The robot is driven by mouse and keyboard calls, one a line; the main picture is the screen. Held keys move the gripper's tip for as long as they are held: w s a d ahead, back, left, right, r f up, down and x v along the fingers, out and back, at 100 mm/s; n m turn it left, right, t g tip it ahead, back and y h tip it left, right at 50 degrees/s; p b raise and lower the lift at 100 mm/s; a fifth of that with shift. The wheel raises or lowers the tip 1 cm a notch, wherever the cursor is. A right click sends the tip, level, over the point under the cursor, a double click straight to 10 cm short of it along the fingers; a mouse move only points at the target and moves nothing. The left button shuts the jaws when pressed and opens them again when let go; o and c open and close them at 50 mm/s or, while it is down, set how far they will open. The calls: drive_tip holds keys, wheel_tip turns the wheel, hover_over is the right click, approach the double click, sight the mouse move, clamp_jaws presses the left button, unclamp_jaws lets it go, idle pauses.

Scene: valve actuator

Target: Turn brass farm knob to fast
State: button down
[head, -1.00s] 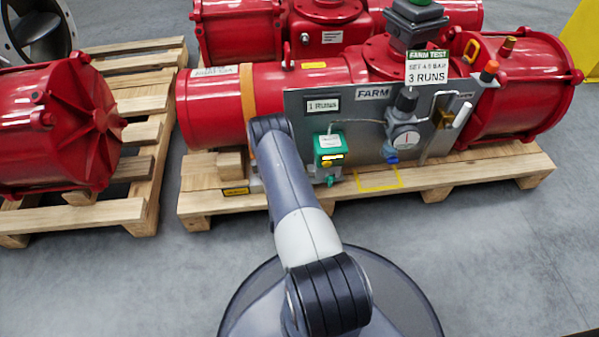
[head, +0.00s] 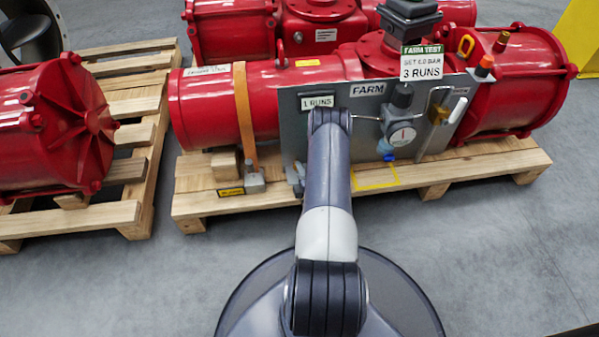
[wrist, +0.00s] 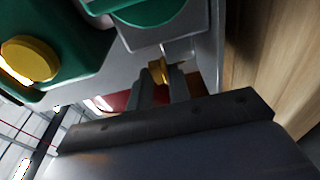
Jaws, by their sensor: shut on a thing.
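The small brass knob (wrist: 157,70) shows in the wrist view below a green housing, between my fingertips. My gripper (wrist: 162,86) is shut on it, with one dark finger on each side. Any fast or slow marking near it is hidden or too small to read. In the head view my arm covers the knob, my gripper and the green unit on the grey FARM panel (head: 298,136).
A green box with a yellow round button (wrist: 30,60) is close at left in the wrist view. The panel also carries a gauge (head: 402,136). Red actuators (head: 215,105) sit on wooden pallets (head: 215,205). Grey floor is open in front.

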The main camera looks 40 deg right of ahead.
drive_tip(key=shift+w+r, duration=0.2)
drive_tip(key=shift+r, duration=0.2)
drive_tip(key=c, duration=1.4)
unclamp_jaws()
drive_tip(key=shift+c, duration=0.2)
drive_tip(key=shift+s+f, duration=0.1)
drive_tip(key=shift+f, duration=0.05)
drive_tip(key=shift+s+f, duration=0.1)
